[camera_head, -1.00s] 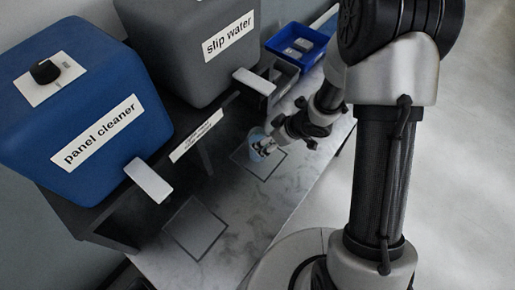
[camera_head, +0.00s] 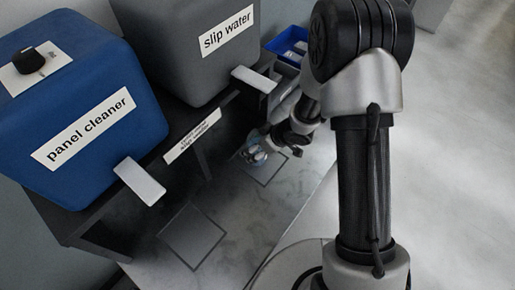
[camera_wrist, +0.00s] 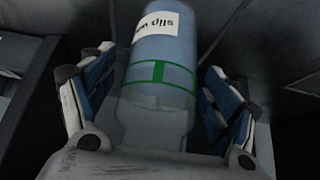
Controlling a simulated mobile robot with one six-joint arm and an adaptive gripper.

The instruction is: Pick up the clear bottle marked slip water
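The clear bottle (camera_wrist: 160,75) has a white label reading "slip" upside down, a green-lined panel and bluish contents. In the wrist view it lies between the two blue-padded fingers of my gripper (camera_wrist: 158,95), with narrow gaps showing at its sides. My gripper looks open around it. In the head view my gripper (camera_head: 262,146) is low over the counter, at the bottle (camera_head: 249,156), by the far edge of a square outline (camera_head: 266,170). The gripper partly covers the bottle there.
A grey "slip water" tank (camera_head: 205,65) and a blue "panel cleaner" tank (camera_head: 95,90) stand on a dark rack, each with a white lever. A blue bin (camera_head: 285,45) is behind. A second square outline (camera_head: 192,236) on the counter (camera_head: 232,205) is empty.

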